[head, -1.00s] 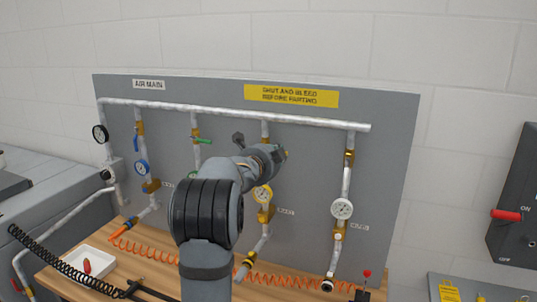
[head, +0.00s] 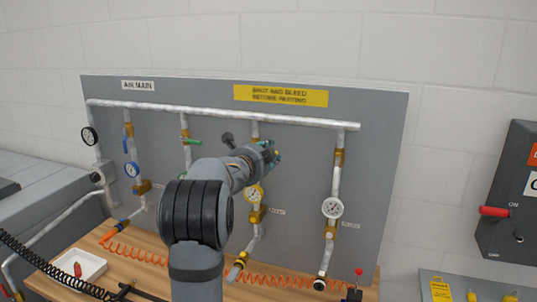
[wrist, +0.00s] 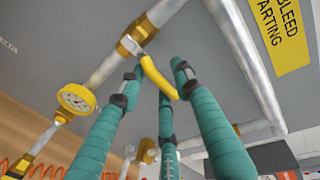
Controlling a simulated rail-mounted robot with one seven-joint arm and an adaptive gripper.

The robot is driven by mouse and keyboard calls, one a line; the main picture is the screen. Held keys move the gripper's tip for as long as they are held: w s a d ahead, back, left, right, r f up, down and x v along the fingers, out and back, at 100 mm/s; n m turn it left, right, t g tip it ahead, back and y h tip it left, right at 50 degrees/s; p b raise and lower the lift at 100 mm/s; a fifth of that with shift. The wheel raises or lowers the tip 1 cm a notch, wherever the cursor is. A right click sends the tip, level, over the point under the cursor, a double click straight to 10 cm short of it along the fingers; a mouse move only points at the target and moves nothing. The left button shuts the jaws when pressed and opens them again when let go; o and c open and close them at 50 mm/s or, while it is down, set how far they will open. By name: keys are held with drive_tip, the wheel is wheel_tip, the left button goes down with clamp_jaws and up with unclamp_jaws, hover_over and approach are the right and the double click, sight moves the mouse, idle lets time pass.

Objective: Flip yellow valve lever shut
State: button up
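The yellow valve lever (wrist: 160,78) shows in the wrist view, joined to a brass valve (wrist: 142,32) on a silver pipe. It slants down and right from the valve, with its free end among my three teal fingers. My gripper (wrist: 160,85) is open, its fingertips spread around the lever; I cannot tell whether any touches it. In the head view my gripper (head: 272,153) is at the third branch pipe, and it hides the lever there. The yellow-rimmed gauge (head: 254,194) sits just below it; it also shows in the wrist view (wrist: 76,98).
A green-handled valve (head: 190,141) is on the branch to the left, and a white gauge (head: 332,208) on the branch to the right. The header pipe (head: 310,122) runs above. A yellow sign (head: 281,96) tops the grey panel. Orange coiled hoses (head: 145,254) lie on the bench.

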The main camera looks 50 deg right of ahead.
drive_tip(key=v, duration=1.2)
drive_tip(key=shift+d, duration=0.15)
drive_tip(key=x, duration=1.1)
drive_tip(key=shift+w+d+f, duration=0.1)
drive_tip(key=shift+w+d, duration=0.1)
drive_tip(key=shift+d, duration=0.1)
drive_tip(key=shift+w+f, duration=0.1)
drive_tip(key=shift+w, duration=0.05)
drive_tip(key=shift+s, duration=0.2)
